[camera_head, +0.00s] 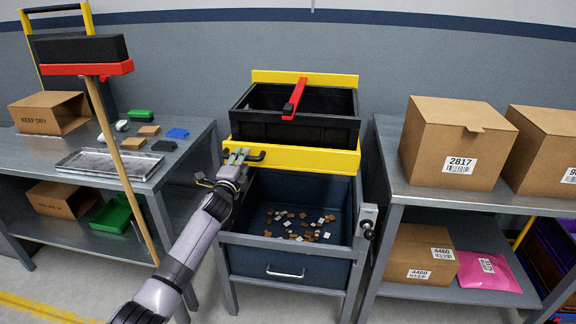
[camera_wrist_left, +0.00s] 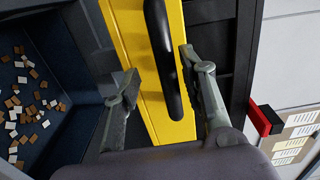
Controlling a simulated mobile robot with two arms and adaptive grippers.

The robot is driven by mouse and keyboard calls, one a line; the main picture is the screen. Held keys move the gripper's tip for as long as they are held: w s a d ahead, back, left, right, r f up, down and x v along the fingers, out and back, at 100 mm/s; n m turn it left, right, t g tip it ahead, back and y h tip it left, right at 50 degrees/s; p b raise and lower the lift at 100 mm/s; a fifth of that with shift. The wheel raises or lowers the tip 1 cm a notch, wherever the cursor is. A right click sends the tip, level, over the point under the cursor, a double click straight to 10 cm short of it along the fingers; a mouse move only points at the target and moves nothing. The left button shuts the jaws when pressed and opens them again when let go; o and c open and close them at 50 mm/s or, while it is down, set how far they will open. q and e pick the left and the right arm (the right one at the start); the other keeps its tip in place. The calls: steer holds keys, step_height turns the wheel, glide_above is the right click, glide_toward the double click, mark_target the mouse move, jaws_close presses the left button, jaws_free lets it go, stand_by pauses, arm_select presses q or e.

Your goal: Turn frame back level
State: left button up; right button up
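The frame has a yellow front bar (camera_head: 310,160) and a yellow back bar (camera_head: 305,78), with a black crate (camera_head: 335,131) between them. I cannot tell its exact tilt. A black handle (camera_head: 254,156) sits on the front bar's left part. My left gripper (camera_head: 238,160) is at this handle. In the left wrist view, the black handle (camera_wrist_left: 162,45) lies between the fingers of my left gripper (camera_wrist_left: 163,78), which stand apart with gaps beside it. The yellow bar (camera_wrist_left: 140,60) is behind it. My right gripper is in no view.
A dark blue bin (camera_head: 285,255) below the frame holds several brown and white pieces. A broom (camera_head: 125,185) leans at left. Cartons (camera_head: 455,140) stand on the right shelf.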

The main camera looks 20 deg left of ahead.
arm_select(q)
steer(key=shift+o, duration=0.2)
steer(key=shift+a+r, duration=0.1)
steer(key=shift+r, duration=0.1)
steer(key=p+v, duration=0.4)
steer(key=v, duration=0.5)
steer(key=shift+p, duration=0.35)
